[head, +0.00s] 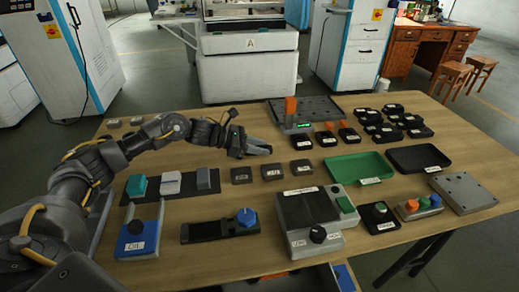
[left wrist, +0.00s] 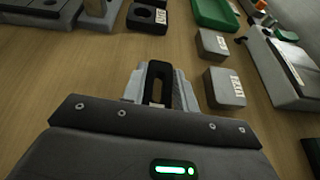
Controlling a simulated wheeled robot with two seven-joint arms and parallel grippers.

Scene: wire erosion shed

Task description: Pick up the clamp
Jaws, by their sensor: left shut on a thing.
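My left gripper (head: 258,149) reaches in from the left over the middle of the table, above the small dark blocks. In the left wrist view its grey fingers (left wrist: 162,86) are shut on the clamp (left wrist: 159,72), a black piece with a long slot through it. The clamp stands up between the fingers, and its lower end is hidden by the gripper body. In the head view the clamp is hard to make out against the dark gripper. My right gripper is not in view.
Grey labelled blocks (left wrist: 224,87) lie close to the right of the fingers. A green tray (head: 361,168) and a black tray (head: 419,158) sit to the right. A grey box with a knob (head: 308,222) stands in front. Bare wood lies left of the gripper in the wrist view.

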